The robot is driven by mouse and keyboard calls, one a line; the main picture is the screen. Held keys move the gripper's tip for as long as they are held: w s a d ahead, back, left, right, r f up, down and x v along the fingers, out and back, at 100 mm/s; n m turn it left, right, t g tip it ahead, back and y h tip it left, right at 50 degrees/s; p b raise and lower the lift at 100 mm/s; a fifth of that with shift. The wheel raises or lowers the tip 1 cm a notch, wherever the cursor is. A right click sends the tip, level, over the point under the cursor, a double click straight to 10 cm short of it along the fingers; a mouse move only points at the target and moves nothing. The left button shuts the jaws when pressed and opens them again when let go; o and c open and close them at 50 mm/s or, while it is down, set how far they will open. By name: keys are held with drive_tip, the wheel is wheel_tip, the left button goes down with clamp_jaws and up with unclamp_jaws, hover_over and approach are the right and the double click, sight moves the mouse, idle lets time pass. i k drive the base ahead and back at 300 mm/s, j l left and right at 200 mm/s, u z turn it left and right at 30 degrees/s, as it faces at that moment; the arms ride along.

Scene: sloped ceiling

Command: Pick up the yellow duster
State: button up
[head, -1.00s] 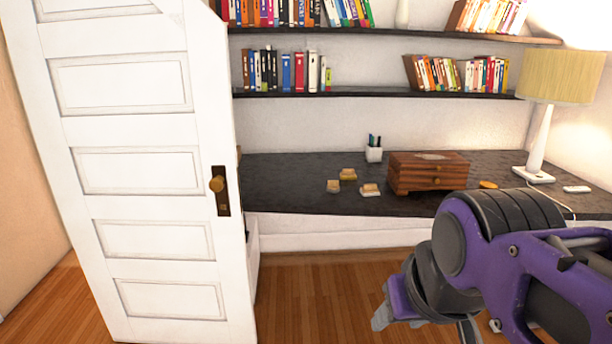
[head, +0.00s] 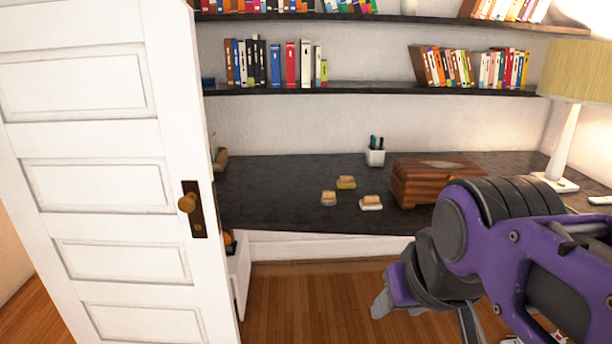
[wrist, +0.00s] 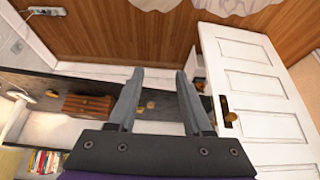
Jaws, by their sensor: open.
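The yellow duster (head: 346,183) lies on the dark desk, a small block with a pale top and a yellow lower part. It is the rearmost of three similar small blocks. My gripper (head: 424,318) is low at the right in the head view, in front of the desk and well apart from the duster. In the wrist view my gripper (wrist: 159,78) has its two fingers spread, with nothing held between them. Small blocks show near the fingers there, but I cannot tell which is the yellow one.
Two pale dusters (head: 328,198) (head: 371,203) lie nearby on the desk (head: 270,190). A wooden box (head: 432,182), a pen cup (head: 375,157) and a lamp (head: 562,145) stand there too. An open white door (head: 95,130) fills the left. Bookshelves (head: 370,88) hang above. The floor (head: 320,290) before the desk is clear.

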sight(344, 182)
drive_tip(key=i+l, duration=0.2)
drive_tip(key=i, duration=0.35)
drive_tip(key=i+l, duration=0.2)
drive_tip(key=i, duration=0.3)
